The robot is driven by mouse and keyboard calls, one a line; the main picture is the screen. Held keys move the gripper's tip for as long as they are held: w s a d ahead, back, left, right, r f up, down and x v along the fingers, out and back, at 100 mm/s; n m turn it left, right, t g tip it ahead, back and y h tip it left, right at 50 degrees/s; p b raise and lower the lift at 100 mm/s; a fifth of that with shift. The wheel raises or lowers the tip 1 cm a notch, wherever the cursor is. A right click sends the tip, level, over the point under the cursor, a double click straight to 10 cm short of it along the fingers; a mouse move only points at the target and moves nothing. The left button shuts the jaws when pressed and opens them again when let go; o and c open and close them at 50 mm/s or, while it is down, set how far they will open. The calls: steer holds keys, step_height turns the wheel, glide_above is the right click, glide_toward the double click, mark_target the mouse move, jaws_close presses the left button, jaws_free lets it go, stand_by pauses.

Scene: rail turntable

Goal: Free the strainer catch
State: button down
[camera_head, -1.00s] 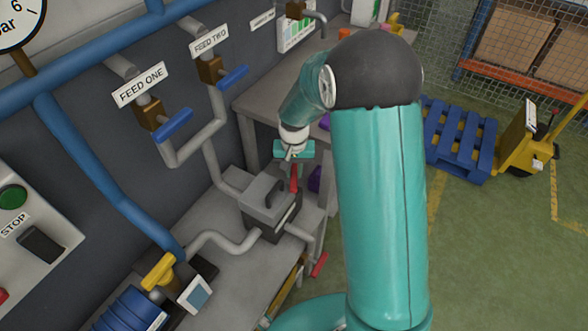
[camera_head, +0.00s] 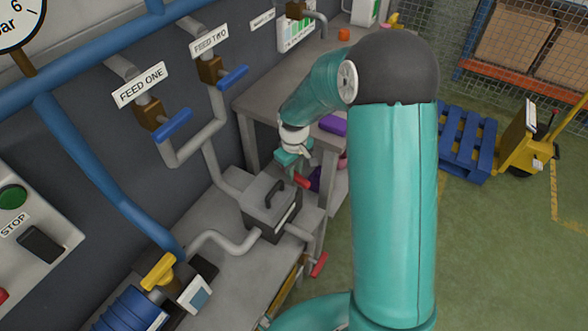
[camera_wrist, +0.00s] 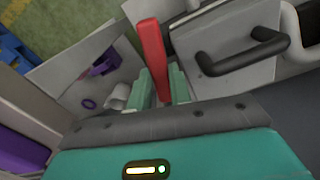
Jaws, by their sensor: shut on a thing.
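The strainer is a grey box (camera_head: 262,212) with a black lid handle (camera_head: 274,190), set in the grey pipe on the bench. Its handle also shows in the wrist view (camera_wrist: 240,54) at upper right. My gripper (camera_head: 296,172) is at the box's far right side, above the bench edge. In the wrist view my gripper (camera_wrist: 162,86) is shut on the red catch (camera_wrist: 153,50), which stands up between its pale green fingers beside the box. In the head view only part of the red catch (camera_head: 304,181) shows below my gripper. Its pivot is hidden.
A second red lever (camera_head: 319,265) hangs on the outlet pipe. Blue-handled valves (camera_head: 172,124) sit on the wall at left. A purple box (camera_head: 333,124) lies on the back table (camera_head: 280,95). The floor at right is open up to a blue pallet (camera_head: 467,140).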

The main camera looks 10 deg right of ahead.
steer(key=shift+n, duration=0.4)
steer(key=c, duration=1.3)
jaws_free()
steer(key=shift+r, duration=0.1)
step_height(320, 180, up, 14)
steer(key=shift+f, duration=0.15)
steer(key=s+r+m+t, duration=0.3)
steer(key=s+r, duration=0.8)
steer(key=s+m+t, duration=0.1)
steer(key=s, duration=0.3)
steer(key=s+r+m, duration=0.1)
steer(key=s, duration=0.4)
steer(key=s+r+m+t, duration=0.1)
steer(key=s+m, duration=0.1)
steer(key=s, duration=0.2)
steer(key=shift+s+d+t, duration=0.2)
steer(key=shift+s+t, duration=0.1)
steer(key=shift+s, duration=0.1)
